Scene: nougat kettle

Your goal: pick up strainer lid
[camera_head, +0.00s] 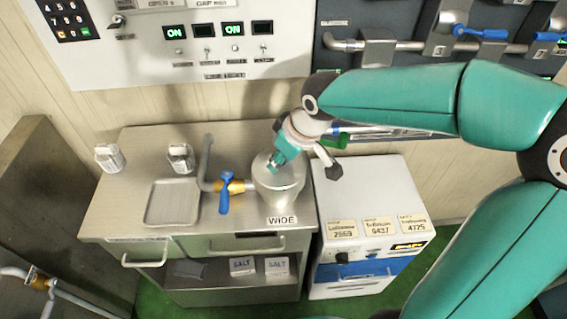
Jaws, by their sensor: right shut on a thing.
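A round metal vessel (278,203) stands on the right part of the steel counter, above a label reading WIDE. The strainer lid (262,163) appears as the pale metal top at the vessel's mouth, partly covered by my gripper. My right gripper (278,161) reaches down from the upper right and is shut at the lid's top. The exact grip point is small and partly hidden. I cannot tell whether the lid sits on the vessel or is slightly raised. My left gripper is not in view.
A pipe with a blue-handled valve (224,192) stands just left of the vessel. A square tray (173,202) and two small glass containers (180,157) are further left. A white and blue machine (368,225) stands to the right. Control panels (205,45) are behind.

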